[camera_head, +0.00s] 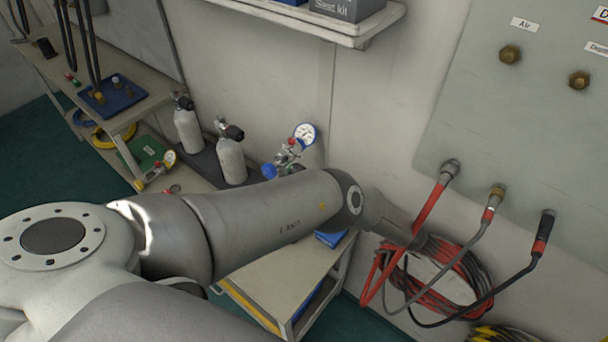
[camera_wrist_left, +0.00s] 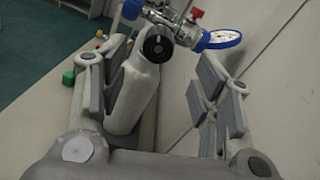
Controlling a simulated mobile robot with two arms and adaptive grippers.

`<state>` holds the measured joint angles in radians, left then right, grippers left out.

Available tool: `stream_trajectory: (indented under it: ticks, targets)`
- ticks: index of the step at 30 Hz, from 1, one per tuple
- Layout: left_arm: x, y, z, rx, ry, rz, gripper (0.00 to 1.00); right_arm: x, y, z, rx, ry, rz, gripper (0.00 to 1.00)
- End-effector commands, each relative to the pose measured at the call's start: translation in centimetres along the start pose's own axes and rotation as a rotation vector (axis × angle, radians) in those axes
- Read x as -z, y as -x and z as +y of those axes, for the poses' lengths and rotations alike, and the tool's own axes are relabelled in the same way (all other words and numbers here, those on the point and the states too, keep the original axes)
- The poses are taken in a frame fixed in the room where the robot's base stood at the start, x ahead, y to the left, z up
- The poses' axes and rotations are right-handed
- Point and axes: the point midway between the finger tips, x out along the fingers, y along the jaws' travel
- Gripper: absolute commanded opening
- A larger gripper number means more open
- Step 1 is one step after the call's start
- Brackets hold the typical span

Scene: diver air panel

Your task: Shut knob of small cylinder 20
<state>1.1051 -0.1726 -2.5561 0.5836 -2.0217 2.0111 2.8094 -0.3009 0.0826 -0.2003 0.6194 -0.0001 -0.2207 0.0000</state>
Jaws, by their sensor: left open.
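In the left wrist view a pale small cylinder (camera_wrist_left: 135,95) stands between the fingers of my left gripper (camera_wrist_left: 160,68). The gripper is open. The cylinder's round black knob (camera_wrist_left: 158,45) faces the camera between the fingers; contact cannot be told. A regulator with a red knob (camera_wrist_left: 194,14), a blue knob (camera_wrist_left: 131,9) and a blue-rimmed gauge (camera_wrist_left: 221,38) sits behind it. In the head view the gauge (camera_head: 305,134) shows above my left arm, which hides the gripper. Two other pale cylinders (camera_head: 188,128) (camera_head: 230,160) with black knobs stand farther left. No number is readable.
The wall runs close along the right of the gripper in the left wrist view. A shelf (camera_head: 345,30) juts out above the cylinders. Hoses (camera_head: 450,275) hang from the wall panel (camera_head: 520,120) at right. A side bench (camera_head: 145,90) holds a blue tray (camera_head: 112,97).

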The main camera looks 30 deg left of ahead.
Motion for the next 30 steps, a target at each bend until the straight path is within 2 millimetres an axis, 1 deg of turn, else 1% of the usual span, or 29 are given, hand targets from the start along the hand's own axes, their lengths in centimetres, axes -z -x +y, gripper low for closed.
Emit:
stream_trajectory:
  ticks: [1, 6, 9, 18, 24, 30]
  targets:
    - [0.2, -0.7, 0.0, 0.0, -0.001, -0.001, 0.58, -0.1, -0.5, 0.0, 0.0, 0.0, 0.0, 0.58]
    - [0.2, -2.6, 0.0, -0.001, -0.001, 0.001, 0.58, -0.1, -1.3, 0.0, 0.0, 0.0, 0.0, 0.58]
    - [0.5, -3.8, 0.1, -0.001, -0.002, 0.0, 0.58, -0.2, -2.3, 0.0, 0.0, -0.001, 0.0, 0.58]
    - [0.4, -6.8, 0.1, -0.002, -0.002, 0.001, 0.58, -0.3, -4.2, -0.1, 0.001, -0.001, 0.001, 0.58]
    - [0.1, -7.6, 0.1, -0.001, -0.002, 0.002, 0.58, -0.3, -4.6, -0.4, 0.003, -0.002, 0.002, 0.58]
    - [0.1, -7.7, 0.1, -0.001, -0.002, 0.002, 0.58, -0.2, -4.5, -0.5, 0.005, -0.003, 0.003, 0.58]
